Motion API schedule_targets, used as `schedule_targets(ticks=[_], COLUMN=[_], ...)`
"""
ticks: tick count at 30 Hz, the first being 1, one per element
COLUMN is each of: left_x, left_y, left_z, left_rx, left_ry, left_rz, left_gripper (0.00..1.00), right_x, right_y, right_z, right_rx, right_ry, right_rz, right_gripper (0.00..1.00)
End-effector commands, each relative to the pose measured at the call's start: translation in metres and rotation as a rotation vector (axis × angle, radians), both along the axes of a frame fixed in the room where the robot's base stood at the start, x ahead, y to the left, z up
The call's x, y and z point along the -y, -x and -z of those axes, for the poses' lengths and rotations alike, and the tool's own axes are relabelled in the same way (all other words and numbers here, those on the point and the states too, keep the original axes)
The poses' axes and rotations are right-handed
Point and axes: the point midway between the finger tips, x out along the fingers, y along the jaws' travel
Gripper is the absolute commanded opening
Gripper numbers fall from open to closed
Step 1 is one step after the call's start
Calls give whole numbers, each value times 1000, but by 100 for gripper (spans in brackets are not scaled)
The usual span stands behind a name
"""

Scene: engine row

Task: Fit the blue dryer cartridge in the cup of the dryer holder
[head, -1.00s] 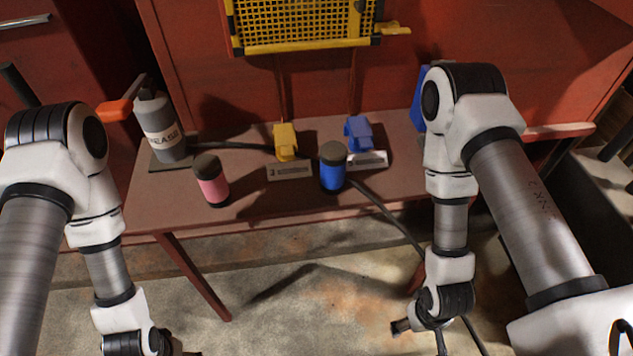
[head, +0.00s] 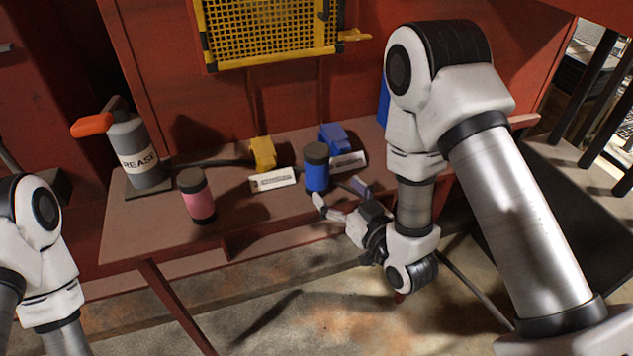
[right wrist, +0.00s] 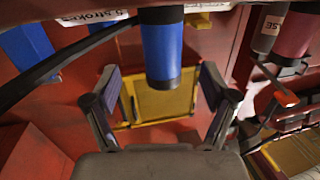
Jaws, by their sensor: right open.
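The blue dryer cartridge (head: 316,173), with a dark cap, stands upright on the bench. My right gripper (head: 340,197) is open and empty at the bench's front edge, just to the front right of the cartridge. In the right wrist view the cartridge (right wrist: 163,45) shows at the upper middle, lined up with the gap between the spread fingers (right wrist: 160,80) and apart from them. My left arm shows at the lower left, but its gripper is out of frame. I cannot make out a dryer holder with a cup.
On the bench (head: 240,212) stand a pink canister (head: 199,203) and a grease bottle (head: 139,155). Behind the cartridge are yellow (head: 263,153) and blue (head: 334,137) fittings near white labels, with a dark hose. A yellow mesh guard (head: 270,30) hangs above.

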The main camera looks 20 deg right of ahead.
Motion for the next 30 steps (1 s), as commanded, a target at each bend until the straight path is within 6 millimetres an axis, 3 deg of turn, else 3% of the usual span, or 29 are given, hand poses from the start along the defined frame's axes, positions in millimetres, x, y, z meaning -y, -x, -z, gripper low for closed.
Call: schedule_targets(ticks=[1,4,16,23,24,26,30], left_x=[0,0,0,0,0,0,0], left_y=[0,0,0,0,0,0,0], left_z=[10,5,-8,-7,-8,-8,-8], left_rx=[0,0,1,0,0,0,0], left_ry=[0,0,0,0,0,0,0], left_rz=[0,0,0,0,0,0,0], left_gripper=[79,79,79,79,79,79,79], right_x=[-2,-5,-21,-22,-22,-22,-22], right_y=[-5,-16,-75,-81,-81,-81,-81], right_z=[-5,-16,-17,-15,-15,-15,-15], right_rx=[39,60,53,49,49,50,50], right_ry=[-2,-3,-2,-4,-4,-3,-3], right_rz=[-5,-9,-7,-6,-6,-6,-6], right_gripper=[85,85,85,85,81,60,10])
